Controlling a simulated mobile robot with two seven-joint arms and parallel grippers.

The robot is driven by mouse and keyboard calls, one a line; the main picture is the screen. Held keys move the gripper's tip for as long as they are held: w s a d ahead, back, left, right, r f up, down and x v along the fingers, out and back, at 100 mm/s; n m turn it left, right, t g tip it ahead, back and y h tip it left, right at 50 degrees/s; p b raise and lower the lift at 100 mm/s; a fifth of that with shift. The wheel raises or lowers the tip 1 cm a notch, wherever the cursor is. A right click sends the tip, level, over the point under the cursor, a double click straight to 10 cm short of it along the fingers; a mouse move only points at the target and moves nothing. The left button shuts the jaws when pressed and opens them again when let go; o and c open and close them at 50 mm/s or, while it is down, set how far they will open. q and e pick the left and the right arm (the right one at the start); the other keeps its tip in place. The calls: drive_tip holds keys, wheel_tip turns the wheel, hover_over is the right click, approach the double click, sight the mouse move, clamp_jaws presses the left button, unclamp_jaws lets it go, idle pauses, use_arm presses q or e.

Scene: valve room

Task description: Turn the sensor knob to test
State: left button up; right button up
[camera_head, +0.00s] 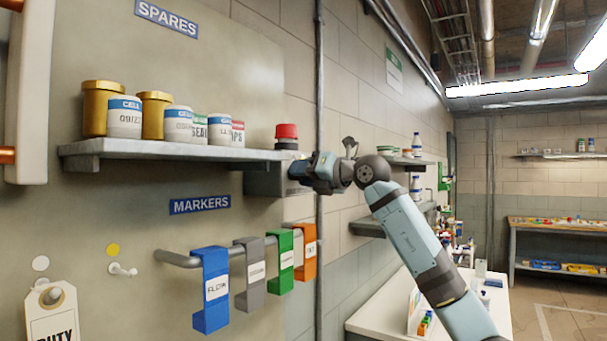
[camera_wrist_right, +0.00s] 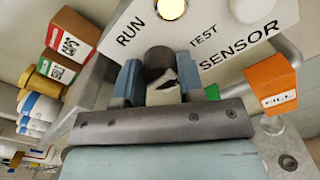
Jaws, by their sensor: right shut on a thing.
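The sensor panel (camera_wrist_right: 225,38) shows in the right wrist view, with the words RUN, TEST and SENSOR on its pale face. Its dark round knob (camera_wrist_right: 159,60) sits between the two blue fingers of my right gripper (camera_wrist_right: 160,78), which is shut on it. I cannot tell clearly which word the knob points to. In the head view the right gripper (camera_head: 299,170) reaches the grey sensor box (camera_head: 265,182) at the right end of the shelf, and its fingertips and the knob are hidden there. My left gripper is not in view.
A pale lit lamp (camera_wrist_right: 172,8) is on the panel. A white bench (camera_head: 375,310) stands lower right.

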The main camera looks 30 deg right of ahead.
idle(0.5)
drive_tip(key=o, duration=0.9)
drive_tip(key=shift+b+v, duration=1.6)
drive_tip(key=shift+v, duration=5.3)
